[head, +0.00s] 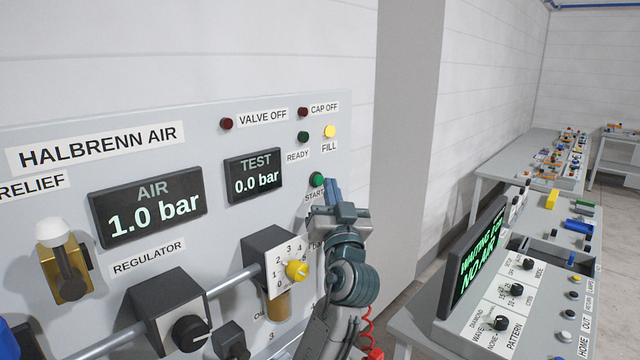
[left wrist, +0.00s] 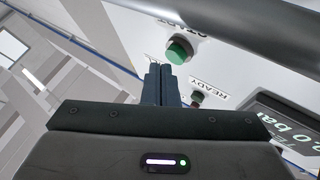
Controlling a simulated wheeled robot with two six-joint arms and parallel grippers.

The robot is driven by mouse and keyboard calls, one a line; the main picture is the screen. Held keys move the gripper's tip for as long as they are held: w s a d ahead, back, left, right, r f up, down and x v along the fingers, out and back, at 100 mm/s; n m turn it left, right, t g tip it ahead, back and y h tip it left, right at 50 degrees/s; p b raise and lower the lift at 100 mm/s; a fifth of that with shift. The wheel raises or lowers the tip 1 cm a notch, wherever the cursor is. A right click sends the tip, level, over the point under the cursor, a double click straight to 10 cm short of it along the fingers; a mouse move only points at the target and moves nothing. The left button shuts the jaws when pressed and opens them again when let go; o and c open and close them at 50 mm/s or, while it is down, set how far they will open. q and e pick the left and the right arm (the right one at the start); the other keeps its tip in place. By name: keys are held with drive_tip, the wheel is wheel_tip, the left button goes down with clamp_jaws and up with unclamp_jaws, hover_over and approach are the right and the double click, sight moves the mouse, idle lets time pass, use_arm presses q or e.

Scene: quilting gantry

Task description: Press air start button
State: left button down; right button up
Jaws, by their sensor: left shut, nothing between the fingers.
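The green start button (head: 316,179) sits on the grey Halbrenn Air panel (head: 60,150), above a label reading START. My left gripper (head: 332,188) is shut and empty, its fingertips just right of the button in the head view. In the left wrist view the green button (left wrist: 178,50) stands out from the panel, just beyond and right of the closed fingertips (left wrist: 161,68). I cannot tell whether they touch. The air display (head: 150,207) reads 1.0 bar and the test display (head: 254,175) 0.0 bar. My right gripper is not in view.
The yellow FILL lamp (head: 330,131) looks bright. A selector box with a yellow knob (head: 296,270) and a regulator with a black knob (head: 190,333) stick out below. A pipe (head: 235,282) runs between them. A console screen (head: 480,258) stands at right.

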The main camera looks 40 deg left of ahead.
use_arm(q)
drive_tip(key=shift+d, duration=0.25)
drive_tip(key=d+b, duration=0.1)
drive_tip(key=d, duration=0.1)
drive_tip(key=d+b, duration=0.1)
drive_tip(key=d, duration=0.2)
drive_tip(key=shift+s, duration=0.2)
